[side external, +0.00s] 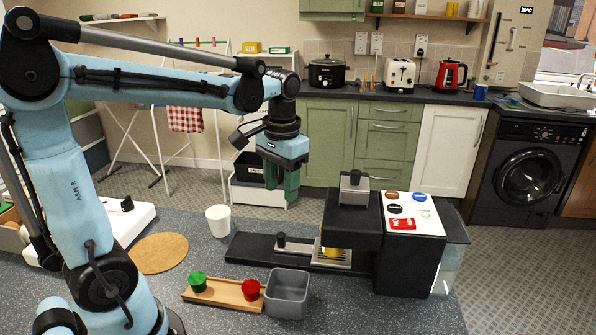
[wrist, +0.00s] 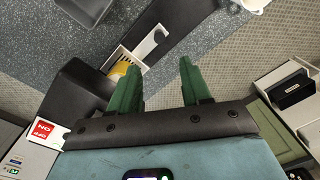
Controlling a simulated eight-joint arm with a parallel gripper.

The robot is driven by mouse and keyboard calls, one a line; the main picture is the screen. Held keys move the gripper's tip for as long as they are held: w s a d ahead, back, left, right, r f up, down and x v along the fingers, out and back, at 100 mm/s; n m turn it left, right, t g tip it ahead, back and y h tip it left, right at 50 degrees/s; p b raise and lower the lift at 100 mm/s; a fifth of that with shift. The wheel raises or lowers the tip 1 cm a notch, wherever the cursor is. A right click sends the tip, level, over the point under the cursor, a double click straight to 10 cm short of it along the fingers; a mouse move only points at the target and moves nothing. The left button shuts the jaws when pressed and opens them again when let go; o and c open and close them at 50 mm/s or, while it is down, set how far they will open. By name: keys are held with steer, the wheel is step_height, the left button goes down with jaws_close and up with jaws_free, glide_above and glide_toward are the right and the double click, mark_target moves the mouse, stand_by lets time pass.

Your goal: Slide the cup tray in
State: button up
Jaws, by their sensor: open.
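The coffee machine (side external: 352,222) is black, with a control panel (side external: 408,212) on its right side. Its cup tray (side external: 312,250) is pale and slotted with a black upright knob (side external: 281,241), and sticks out leftward along the dark base plate (side external: 248,248). A yellow cup (side external: 331,251) is on the tray under the machine's head, partly hidden. In the wrist view the tray (wrist: 143,48) and yellow cup (wrist: 121,69) show beyond the fingers. My gripper (side external: 283,188) has green fingers pointing down, above and behind the tray. It is open and empty, its fingers apart in the wrist view (wrist: 160,80).
A white cup (side external: 218,219) and round cork mat (side external: 159,254) are left of the base plate. A wooden rack (side external: 224,294) with a green and a red piece and a grey bin (side external: 287,294) stand in front. A clear tank (side external: 448,265) is at the machine's right.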

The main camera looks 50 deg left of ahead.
mark_target(281, 234)
steer(key=shift+h, duration=0.6)
steer(key=f, duration=1.2)
steer(key=shift+s+a+f, duration=0.1)
steer(key=shift+a+f, duration=0.2)
steer(key=shift+a, duration=0.05)
jaws_close()
